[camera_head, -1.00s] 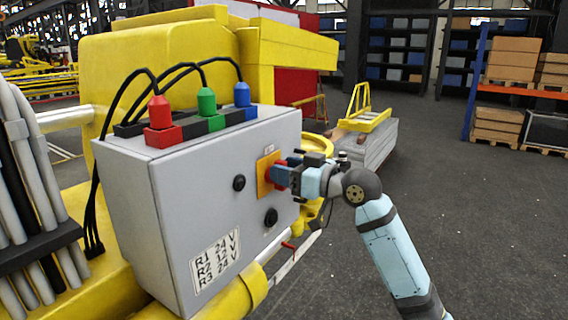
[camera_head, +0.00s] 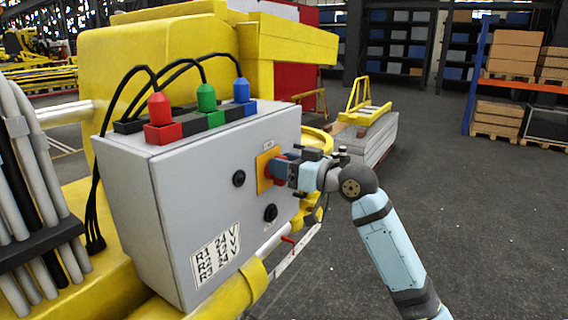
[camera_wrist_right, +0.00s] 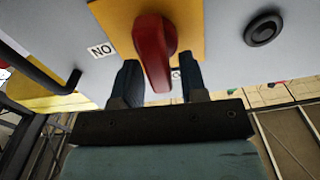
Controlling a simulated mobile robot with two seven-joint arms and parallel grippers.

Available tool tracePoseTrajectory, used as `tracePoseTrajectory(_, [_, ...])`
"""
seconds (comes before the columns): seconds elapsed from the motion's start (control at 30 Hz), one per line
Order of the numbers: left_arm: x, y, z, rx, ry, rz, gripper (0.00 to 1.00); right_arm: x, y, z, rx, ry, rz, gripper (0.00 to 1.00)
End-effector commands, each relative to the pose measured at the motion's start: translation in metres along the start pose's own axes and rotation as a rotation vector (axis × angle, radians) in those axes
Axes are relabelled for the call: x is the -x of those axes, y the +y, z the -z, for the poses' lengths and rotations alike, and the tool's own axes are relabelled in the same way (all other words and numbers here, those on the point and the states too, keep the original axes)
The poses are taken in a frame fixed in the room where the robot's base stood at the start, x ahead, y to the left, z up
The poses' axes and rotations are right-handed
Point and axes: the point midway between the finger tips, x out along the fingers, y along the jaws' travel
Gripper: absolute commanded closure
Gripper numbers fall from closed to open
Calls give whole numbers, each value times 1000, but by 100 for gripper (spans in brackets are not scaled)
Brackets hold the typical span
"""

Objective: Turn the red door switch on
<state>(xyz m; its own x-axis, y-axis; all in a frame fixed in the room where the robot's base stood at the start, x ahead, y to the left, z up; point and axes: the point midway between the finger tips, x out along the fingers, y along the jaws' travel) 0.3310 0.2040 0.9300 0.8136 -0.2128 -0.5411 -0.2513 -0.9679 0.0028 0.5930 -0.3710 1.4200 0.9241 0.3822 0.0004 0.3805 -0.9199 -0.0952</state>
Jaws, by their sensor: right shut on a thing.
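The red door switch (camera_head: 272,166) sits on an orange-yellow plate (camera_head: 262,185) on the side of a grey control box (camera_head: 190,190). My right gripper (camera_head: 281,169) is at the switch and hides much of it in the head view. In the right wrist view the red switch handle (camera_wrist_right: 152,50) lies between the two fingers of the right gripper (camera_wrist_right: 159,68), which is shut on it. A small label reading "NO" (camera_wrist_right: 101,50) is beside the plate. My left gripper is not in view.
Red (camera_head: 159,108), green (camera_head: 206,98) and blue (camera_head: 241,90) plugs with black cables stand on the box top. Two black round knobs (camera_head: 239,178) (camera_head: 270,212) are near the switch. Yellow machinery surrounds the box. Open floor lies to the right.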

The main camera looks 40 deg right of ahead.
Motion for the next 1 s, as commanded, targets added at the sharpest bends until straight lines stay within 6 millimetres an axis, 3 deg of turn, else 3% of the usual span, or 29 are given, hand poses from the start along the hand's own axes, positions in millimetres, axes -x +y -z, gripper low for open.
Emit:
tracePoseTrajectory(0.53, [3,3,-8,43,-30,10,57,0,10,-2,-480,0,-1,84])
tracePoseTrajectory(1.0, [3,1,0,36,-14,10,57,0,17,-8,-928,1,0,84])
